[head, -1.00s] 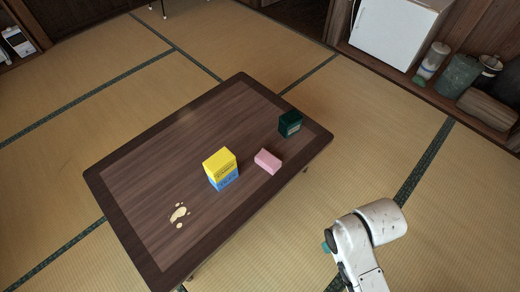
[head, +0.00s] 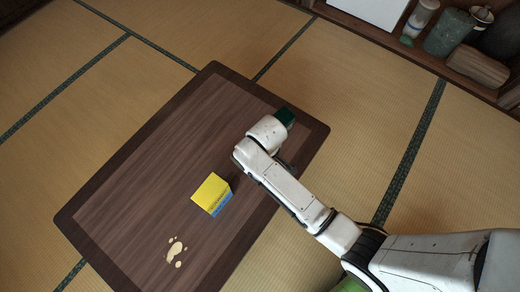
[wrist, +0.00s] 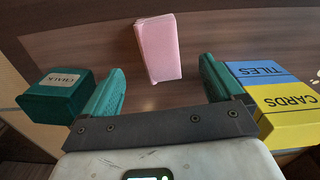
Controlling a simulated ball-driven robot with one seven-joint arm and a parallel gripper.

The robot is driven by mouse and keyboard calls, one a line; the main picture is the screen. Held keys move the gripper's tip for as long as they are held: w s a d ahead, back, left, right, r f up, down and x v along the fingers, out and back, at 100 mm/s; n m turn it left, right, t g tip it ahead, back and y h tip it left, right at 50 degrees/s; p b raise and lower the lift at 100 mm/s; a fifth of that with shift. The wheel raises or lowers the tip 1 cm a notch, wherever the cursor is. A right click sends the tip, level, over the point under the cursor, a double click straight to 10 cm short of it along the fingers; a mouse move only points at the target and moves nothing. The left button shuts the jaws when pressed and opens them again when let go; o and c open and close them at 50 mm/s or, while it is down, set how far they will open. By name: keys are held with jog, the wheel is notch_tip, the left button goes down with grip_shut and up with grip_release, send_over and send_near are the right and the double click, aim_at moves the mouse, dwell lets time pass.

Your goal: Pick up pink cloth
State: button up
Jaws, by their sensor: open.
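The pink cloth (wrist: 158,48) is a folded pink block lying on the dark wooden table (head: 150,150). In the wrist view it lies ahead of my gripper (wrist: 160,88), roughly centred between the two green fingers and beyond their tips. My gripper is open and empty. In the head view my arm covers the cloth and the gripper itself is mostly hidden behind the arm.
A green chalk box (wrist: 56,96) stands just left of the fingers in the wrist view. A yellow and blue box (head: 212,194) marked tiles and cards stands close on the other side.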

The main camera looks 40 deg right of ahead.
notch_tip(320, 180, down, 9)
jog(key=b, duration=0.4)
jog(key=shift+w+a, duration=0.1)
jog(key=shift+w, duration=0.05)
jog(key=shift+r, duration=0.1)
jog(key=c, duration=1)
